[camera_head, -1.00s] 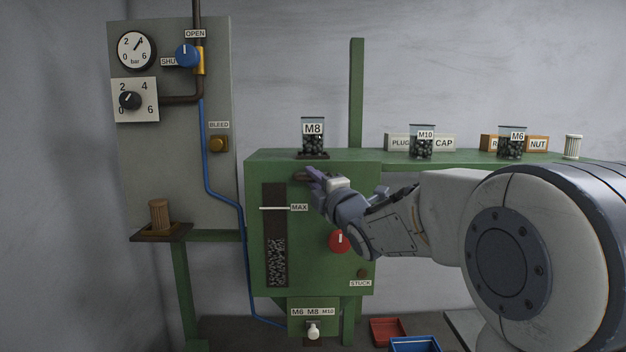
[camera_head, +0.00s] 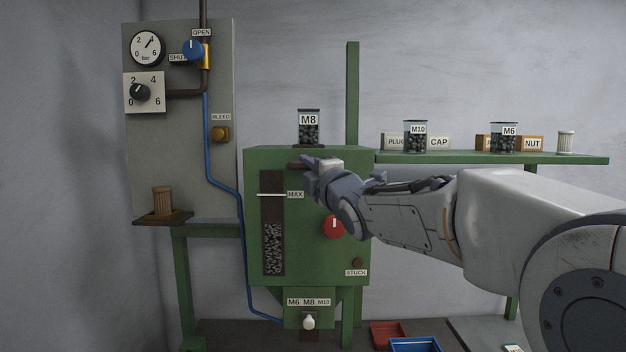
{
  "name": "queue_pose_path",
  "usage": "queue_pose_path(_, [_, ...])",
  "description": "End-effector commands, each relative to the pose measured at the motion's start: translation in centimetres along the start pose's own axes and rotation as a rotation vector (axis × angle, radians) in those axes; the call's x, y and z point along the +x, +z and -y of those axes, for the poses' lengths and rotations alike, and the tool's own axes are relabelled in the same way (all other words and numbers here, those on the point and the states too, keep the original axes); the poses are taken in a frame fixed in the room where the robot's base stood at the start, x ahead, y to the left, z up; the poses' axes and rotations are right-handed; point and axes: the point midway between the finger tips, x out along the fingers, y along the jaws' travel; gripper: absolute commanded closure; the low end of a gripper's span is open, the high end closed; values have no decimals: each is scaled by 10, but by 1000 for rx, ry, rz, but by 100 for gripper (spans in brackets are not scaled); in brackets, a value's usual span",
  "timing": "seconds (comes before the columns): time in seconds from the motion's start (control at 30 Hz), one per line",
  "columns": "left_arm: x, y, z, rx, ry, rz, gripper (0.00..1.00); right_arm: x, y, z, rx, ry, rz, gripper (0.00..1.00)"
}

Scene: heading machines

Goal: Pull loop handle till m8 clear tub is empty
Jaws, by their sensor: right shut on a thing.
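The clear M8 tub (camera_head: 309,128) stands upright on top of the green machine (camera_head: 258,160), with dark pieces in its lower part. My right gripper (camera_head: 306,165) is shut at the upper front of the machine, just below the tub. It is shut on the brown loop handle (camera_head: 295,166), of which only the left end shows; my fingers hide the rest. The window (camera_head: 272,225) on the machine's front shows grey pieces filling its lower part, below the white MAX line. My left gripper is not in view.
A red knob (camera_head: 333,227) sits just below my right wrist. The M10 tub (camera_head: 415,137) and M6 tub (camera_head: 504,138) stand on the green shelf (camera_head: 570,159). A red tray (camera_head: 388,335) and a blue tray (camera_head: 416,345) lie below. A gauge panel (camera_head: 180,120) stands left.

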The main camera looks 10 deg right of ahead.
Motion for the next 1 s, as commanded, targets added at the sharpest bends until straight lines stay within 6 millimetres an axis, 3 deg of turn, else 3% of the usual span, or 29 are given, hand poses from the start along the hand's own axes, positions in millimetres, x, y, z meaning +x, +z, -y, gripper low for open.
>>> queue_pose_path(0.3, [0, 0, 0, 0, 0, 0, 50, -2, -3, 1, -1, -6, -4, 100])
queue_pose_path(0.33, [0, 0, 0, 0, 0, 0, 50, -2, -3, 1, -1, -5, -4, 71])
queue_pose_path(0.4, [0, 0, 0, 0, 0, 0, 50, -2, -2, 1, -1, -5, -4, 53])
queue_pose_path(0.77, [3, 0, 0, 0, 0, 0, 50, -5, -2, 1, -1, -2, -3, 53])
queue_pose_path(1.0, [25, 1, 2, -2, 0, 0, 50, -43, -2, 3, -3, 1, -2, 53])
